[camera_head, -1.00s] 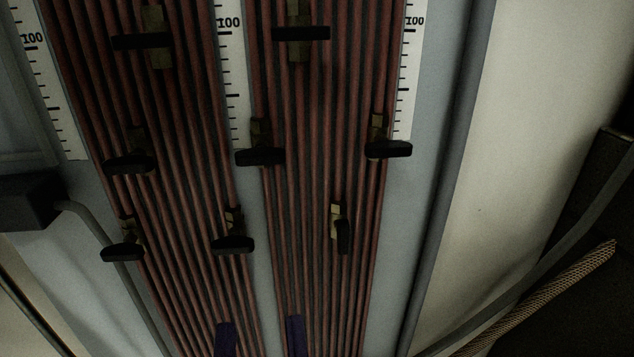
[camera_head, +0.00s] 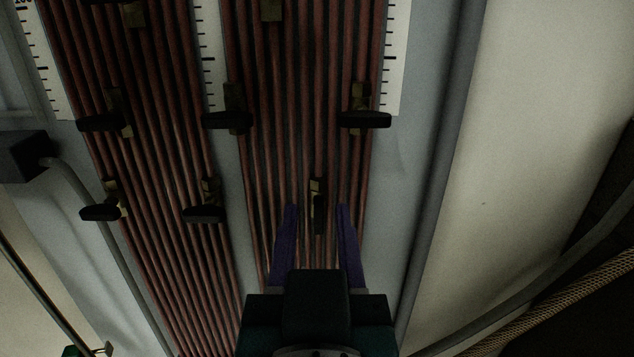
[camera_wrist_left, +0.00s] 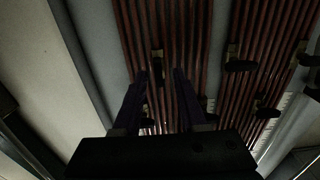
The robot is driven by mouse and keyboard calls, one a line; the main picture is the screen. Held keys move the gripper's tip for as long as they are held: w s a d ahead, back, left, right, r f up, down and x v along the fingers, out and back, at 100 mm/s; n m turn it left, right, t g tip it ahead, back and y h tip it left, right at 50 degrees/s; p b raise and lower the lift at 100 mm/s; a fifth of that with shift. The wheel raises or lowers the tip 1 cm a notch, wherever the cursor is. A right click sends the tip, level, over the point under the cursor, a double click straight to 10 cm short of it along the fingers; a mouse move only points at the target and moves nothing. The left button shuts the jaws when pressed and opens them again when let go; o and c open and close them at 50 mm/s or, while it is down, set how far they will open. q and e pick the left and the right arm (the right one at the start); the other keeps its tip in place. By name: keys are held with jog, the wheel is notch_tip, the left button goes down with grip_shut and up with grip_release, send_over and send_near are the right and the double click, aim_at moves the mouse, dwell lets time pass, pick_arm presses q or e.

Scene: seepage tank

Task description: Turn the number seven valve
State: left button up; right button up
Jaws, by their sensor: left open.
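Several small brass valves with black bar handles are set on the red tubes of the panel. No valve number can be read. The lower right valve (camera_head: 317,198) has its handle along the tubes, while the other valves whose handles show clearly have them crosswise. My left gripper (camera_head: 316,208) is open, with its two purple fingers on either side of that valve. I cannot tell whether they touch it. In the left wrist view the same valve (camera_wrist_left: 157,67) shows just beyond and between the fingertips of my left gripper (camera_wrist_left: 160,76). My right gripper is not in view.
Neighbouring valves sit close by, one to the left (camera_head: 206,204) and one above right (camera_head: 363,112). White scales (camera_head: 397,60) run beside the red tubes. A grey pipe (camera_head: 85,195) is at left. A braided hose (camera_head: 560,300) is at lower right.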

pick_arm(q)
grip_shut()
dwell(0.3)
dwell(0.3)
